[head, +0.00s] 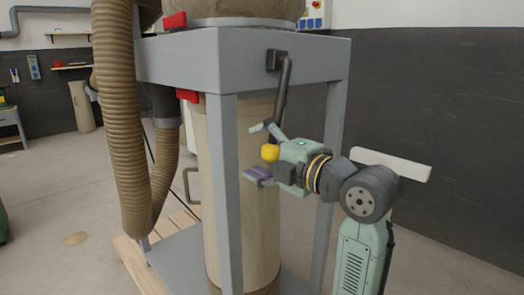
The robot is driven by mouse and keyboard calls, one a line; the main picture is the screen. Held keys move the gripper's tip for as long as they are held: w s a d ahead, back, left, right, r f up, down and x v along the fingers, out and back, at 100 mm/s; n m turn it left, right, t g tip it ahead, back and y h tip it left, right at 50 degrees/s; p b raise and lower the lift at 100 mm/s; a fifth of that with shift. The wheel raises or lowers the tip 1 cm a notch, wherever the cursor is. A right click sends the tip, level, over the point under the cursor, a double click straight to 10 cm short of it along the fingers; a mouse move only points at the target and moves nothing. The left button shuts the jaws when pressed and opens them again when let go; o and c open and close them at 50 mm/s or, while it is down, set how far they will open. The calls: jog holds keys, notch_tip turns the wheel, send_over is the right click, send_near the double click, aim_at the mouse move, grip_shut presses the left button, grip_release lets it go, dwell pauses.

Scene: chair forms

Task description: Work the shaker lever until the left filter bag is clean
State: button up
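The shaker lever (284,88) is a dark bar that hangs from a black bracket on the grey frame and slants slightly down to the left.
The grey frame (222,58) has upright posts close to my gripper. A long beige bag (255,220) hangs inside it. A ribbed brown hose (117,110) runs down at left. A wooden pallet (135,262) lies below. Open floor lies at left.

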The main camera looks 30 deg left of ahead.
jog(key=s, duration=0.1)
jog(key=s+a+r, duration=0.1)
jog(key=s, duration=0.1)
jog(key=s+r+p, duration=0.1)
jog(key=s, duration=0.1)
jog(key=shift+a+r, duration=0.15)
jog(key=shift+a, duration=0.25)
jog(key=shift+c, duration=0.5)
jog(key=shift+c, duration=1.4)
jog(key=shift+d, duration=0.1)
jog(key=b+v, duration=0.1)
jog(key=v, duration=0.9)
